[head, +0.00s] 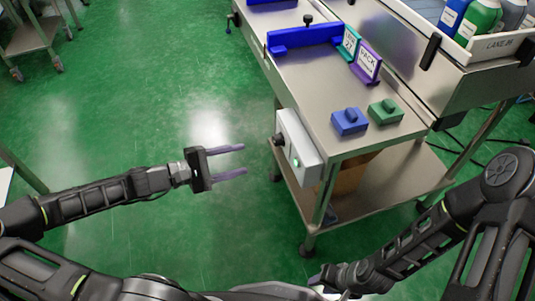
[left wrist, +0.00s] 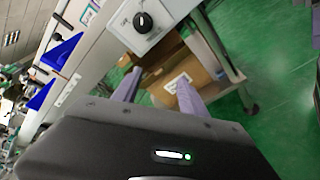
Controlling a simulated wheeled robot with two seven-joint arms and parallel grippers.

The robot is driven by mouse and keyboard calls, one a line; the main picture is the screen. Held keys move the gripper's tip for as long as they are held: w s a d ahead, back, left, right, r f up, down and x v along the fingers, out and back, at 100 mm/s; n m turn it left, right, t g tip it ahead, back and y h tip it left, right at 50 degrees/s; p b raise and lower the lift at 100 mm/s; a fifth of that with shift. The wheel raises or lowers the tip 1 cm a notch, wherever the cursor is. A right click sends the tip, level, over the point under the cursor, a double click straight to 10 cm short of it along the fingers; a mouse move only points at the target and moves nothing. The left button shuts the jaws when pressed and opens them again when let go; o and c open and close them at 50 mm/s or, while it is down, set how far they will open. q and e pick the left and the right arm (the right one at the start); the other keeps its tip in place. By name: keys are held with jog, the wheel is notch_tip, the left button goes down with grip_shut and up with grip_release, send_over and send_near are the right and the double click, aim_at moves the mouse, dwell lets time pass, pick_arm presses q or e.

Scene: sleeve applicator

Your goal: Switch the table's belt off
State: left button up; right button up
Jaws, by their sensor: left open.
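The steel table (head: 335,95) stands right of centre in the head view. A pale grey control box (head: 300,148) is mounted on its near left side, with a dark knob (head: 279,139) and a lit green spot (head: 295,162). In the left wrist view the box (left wrist: 125,22) shows at the top with its black round knob (left wrist: 142,22). My left gripper (head: 244,159) is open and empty, a short way left of the box and apart from it, its purple fingers pointing at it.
Blue guides and signs stand behind. Cardboard boxes (left wrist: 185,75) sit on the lower shelf. A bottle tray (head: 490,48) is at upper right.

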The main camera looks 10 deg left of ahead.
aim_at(274, 142)
pick_arm(q)
notch_tip(274, 142, up, 6)
jog(key=s+d+m+h, duration=0.1)
jog(key=h, duration=0.2)
jog(key=shift+d+m, duration=0.25)
jog(key=shift+m, duration=0.15)
jog(key=b+x, duration=0.1)
jog(key=x, duration=0.2)
jog(key=b+x, duration=0.1)
jog(key=x, duration=0.3)
jog(key=shift+f, duration=0.2)
jog(key=shift+w+d, duration=0.2)
jog(key=shift+d, duration=0.25)
grip_shut()
